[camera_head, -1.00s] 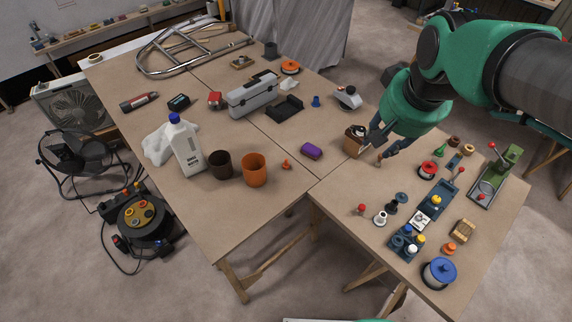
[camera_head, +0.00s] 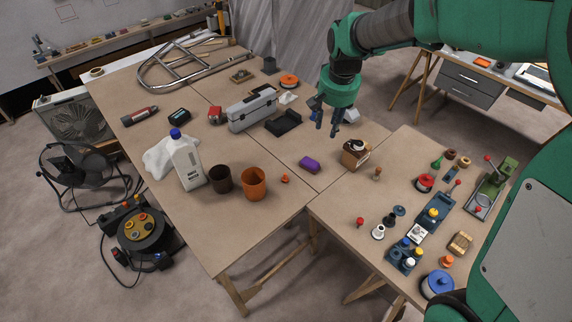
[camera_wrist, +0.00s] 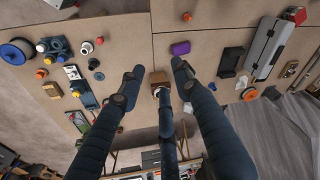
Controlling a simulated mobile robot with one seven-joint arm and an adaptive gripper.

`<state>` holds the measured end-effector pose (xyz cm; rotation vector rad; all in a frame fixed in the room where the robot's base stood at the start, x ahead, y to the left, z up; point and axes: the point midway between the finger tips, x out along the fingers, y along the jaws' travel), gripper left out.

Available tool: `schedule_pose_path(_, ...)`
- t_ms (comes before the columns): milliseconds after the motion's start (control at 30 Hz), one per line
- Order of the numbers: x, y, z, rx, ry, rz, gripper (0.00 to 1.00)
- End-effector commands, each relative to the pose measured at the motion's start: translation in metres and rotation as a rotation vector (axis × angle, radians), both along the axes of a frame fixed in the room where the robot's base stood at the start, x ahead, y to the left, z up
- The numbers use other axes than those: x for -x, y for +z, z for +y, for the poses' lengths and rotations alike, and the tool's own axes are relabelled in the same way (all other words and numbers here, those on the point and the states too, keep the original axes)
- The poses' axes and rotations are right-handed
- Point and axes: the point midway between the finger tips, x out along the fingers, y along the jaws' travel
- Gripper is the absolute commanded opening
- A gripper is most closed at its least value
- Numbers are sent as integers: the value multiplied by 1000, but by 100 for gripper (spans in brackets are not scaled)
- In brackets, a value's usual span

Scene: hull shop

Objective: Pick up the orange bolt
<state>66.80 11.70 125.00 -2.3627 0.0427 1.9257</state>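Two small orange pieces are in view, and both are too small to tell for certain which is a bolt. One orange piece (camera_head: 284,178) stands on the left table beside the orange cup (camera_head: 253,183); a small orange piece also shows at the top of the wrist view (camera_wrist: 187,16). The other orange piece (camera_head: 446,261) is on the right table near the blue-topped spool (camera_head: 438,284). My gripper (camera_head: 327,130) is raised above the tables, beyond the purple block (camera_head: 310,164). Its dark fingers (camera_wrist: 155,80) are spread and empty in the wrist view.
A wooden box (camera_head: 355,155) stands near the table seam. A white jug (camera_head: 188,163) and brown cup (camera_head: 221,179) stand left of the orange cup. A grey toolbox (camera_head: 252,108) is behind. The left table's front is clear.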

Motion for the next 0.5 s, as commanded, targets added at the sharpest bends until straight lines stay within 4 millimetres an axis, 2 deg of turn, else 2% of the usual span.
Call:
schedule_pose_path(200,-39,-40,25,1,-9,42,33)
schedule_pose_path(500,-85,-103,60,6,-24,93,33)
